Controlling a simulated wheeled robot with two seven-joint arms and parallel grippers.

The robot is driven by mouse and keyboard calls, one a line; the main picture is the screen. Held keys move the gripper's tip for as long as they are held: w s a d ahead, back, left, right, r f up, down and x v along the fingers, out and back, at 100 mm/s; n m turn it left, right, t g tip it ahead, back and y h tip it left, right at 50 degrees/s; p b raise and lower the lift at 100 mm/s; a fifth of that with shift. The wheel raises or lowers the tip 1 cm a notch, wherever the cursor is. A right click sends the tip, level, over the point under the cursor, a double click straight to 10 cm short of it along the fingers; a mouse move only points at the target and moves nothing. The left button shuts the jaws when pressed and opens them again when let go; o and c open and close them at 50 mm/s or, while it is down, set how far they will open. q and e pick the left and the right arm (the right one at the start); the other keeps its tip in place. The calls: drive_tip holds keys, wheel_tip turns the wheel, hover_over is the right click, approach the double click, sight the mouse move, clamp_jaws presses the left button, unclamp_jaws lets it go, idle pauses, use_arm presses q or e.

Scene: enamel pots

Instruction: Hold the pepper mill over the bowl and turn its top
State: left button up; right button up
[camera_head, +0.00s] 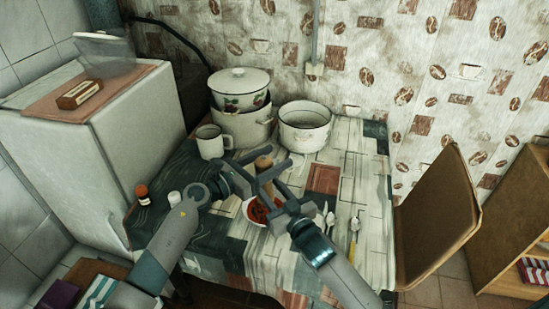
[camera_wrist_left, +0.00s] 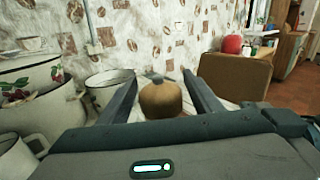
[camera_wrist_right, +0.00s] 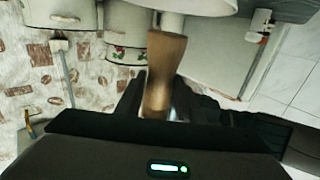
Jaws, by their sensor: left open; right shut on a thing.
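The wooden pepper mill (camera_head: 264,163) stands roughly upright above the bowl (camera_head: 250,215), which holds red food on the table. My right gripper (camera_head: 274,188) is shut on the mill below its top; the mill's wooden body (camera_wrist_right: 163,70) also shows between the fingers in the right wrist view. My left gripper (camera_head: 253,174) is open at the mill's upper part. In the left wrist view the rounded brown mill top (camera_wrist_left: 160,101) lies between the spread fingers, with gaps at the sides. The grippers hide part of the mill and bowl.
A white mug (camera_head: 211,142), a lidded pot on another pot (camera_head: 241,125) and an open pot (camera_head: 305,127) stand behind. Spoons (camera_head: 326,215) lie right of the bowl. A small red-topped jar (camera_head: 143,194) stands at left. A chair (camera_head: 438,225) is at the table's right edge.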

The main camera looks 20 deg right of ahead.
use_arm(q)
drive_tip(key=shift+w+d, duration=0.1)
drive_tip(key=shift+d, duration=0.25)
drive_tip(key=c, duration=1.1)
drive_tip(key=shift+m+g, duration=0.4)
drive_tip(key=shift+g, duration=0.2)
drive_tip(key=shift+s+m+g+h, duration=0.15)
drive_tip(key=shift+s+m+g, duration=0.1)
drive_tip(key=shift+m+g, duration=0.85)
drive_tip(key=shift+s+m+g+h, duration=0.25)
drive_tip(key=shift+m+g, duration=0.3)
drive_tip(key=shift+g, duration=0.95)
drive_tip(key=shift+s+m+g+h, duration=0.1)
drive_tip(key=shift+s+m+g, duration=0.2)
drive_tip(key=shift+m+g, duration=0.8)
drive_tip(key=shift+s+g, duration=0.15)
drive_tip(key=shift+g, duration=0.45)
